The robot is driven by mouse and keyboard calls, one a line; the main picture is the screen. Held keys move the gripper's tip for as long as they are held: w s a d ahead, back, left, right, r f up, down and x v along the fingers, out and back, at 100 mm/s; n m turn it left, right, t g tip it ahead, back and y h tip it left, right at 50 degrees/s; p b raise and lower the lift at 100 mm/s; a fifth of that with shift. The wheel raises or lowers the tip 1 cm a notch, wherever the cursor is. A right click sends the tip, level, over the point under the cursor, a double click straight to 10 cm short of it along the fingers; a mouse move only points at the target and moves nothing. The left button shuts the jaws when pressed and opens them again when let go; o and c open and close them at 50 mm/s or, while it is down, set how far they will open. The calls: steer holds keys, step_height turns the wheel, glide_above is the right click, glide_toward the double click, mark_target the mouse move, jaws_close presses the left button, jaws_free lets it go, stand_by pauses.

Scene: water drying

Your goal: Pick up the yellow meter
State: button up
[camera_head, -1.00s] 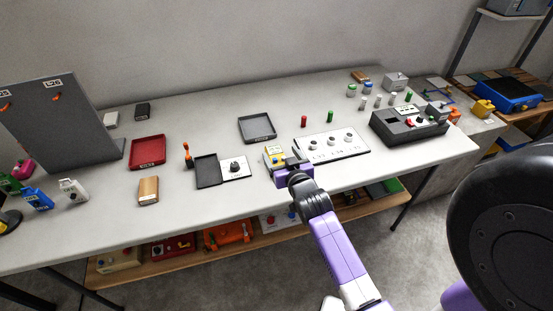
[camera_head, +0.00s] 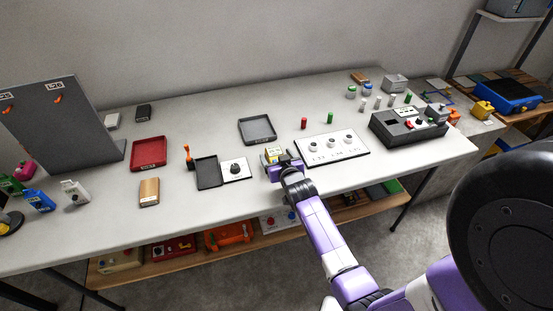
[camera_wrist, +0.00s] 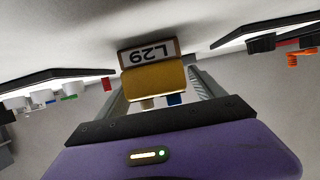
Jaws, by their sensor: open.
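The yellow meter (camera_head: 273,153) stands on the white table near the middle of the front part, just beyond my gripper. In the wrist view the yellow meter (camera_wrist: 154,82) shows a label reading L29 upside down and sits between the two grey fingers. My gripper (camera_head: 277,163) is low at the table, its purple body partly hiding the meter in the head view. In the wrist view my gripper (camera_wrist: 158,88) is open, with a finger on each side of the meter. Whether the fingers touch it cannot be told.
A white board with knobs (camera_head: 332,147) lies close on the right. A dark tray (camera_head: 208,173) and a white plate with a black knob (camera_head: 236,169) lie close on the left. A grey tray (camera_head: 257,131) lies behind. The table's front edge passes under my arm.

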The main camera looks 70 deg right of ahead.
steer(key=shift+c, duration=0.5)
jaws_close()
steer(key=shift+r, duration=0.1)
